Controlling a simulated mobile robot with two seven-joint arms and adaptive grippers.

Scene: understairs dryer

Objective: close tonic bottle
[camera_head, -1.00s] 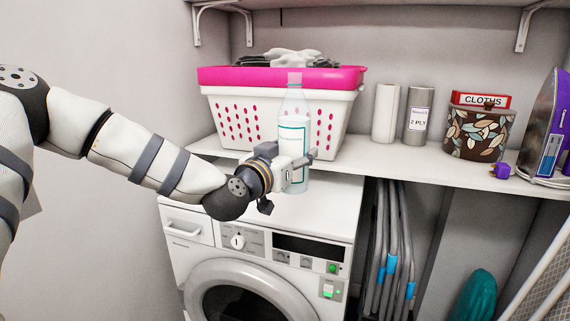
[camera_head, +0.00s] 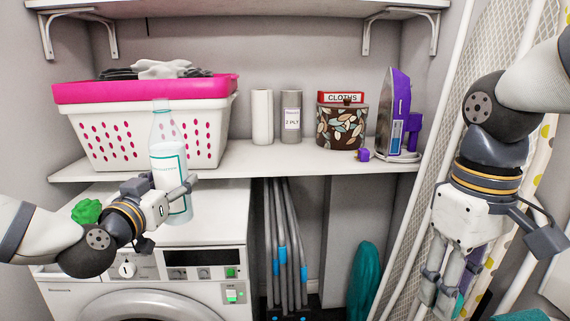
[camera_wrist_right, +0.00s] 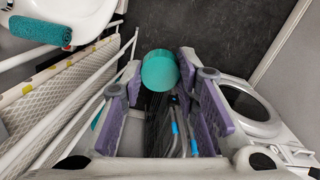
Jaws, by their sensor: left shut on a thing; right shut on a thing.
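The tonic bottle (camera_head: 167,158) is clear, with a white label framed in teal. It stands upright, or nearly so, over the top of the white machine; I cannot tell whether its base touches. No coloured cap shows on its neck. My left gripper (camera_head: 174,190) is shut around its lower part. My right gripper (camera_head: 438,292) is at the right, pointing down, well away from the bottle. In the right wrist view, a teal round piece that looks like the cap (camera_wrist_right: 159,70) sits between its purple fingertips (camera_wrist_right: 158,92).
The white machine (camera_head: 215,215) is below the shelf (camera_head: 290,160), which holds a pink-rimmed basket (camera_head: 200,125), two rolls, a cloths container (camera_head: 341,128) and a purple iron (camera_head: 397,110). A green object (camera_head: 87,211) is behind my left gripper. An ironing board (camera_head: 440,130) leans at right.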

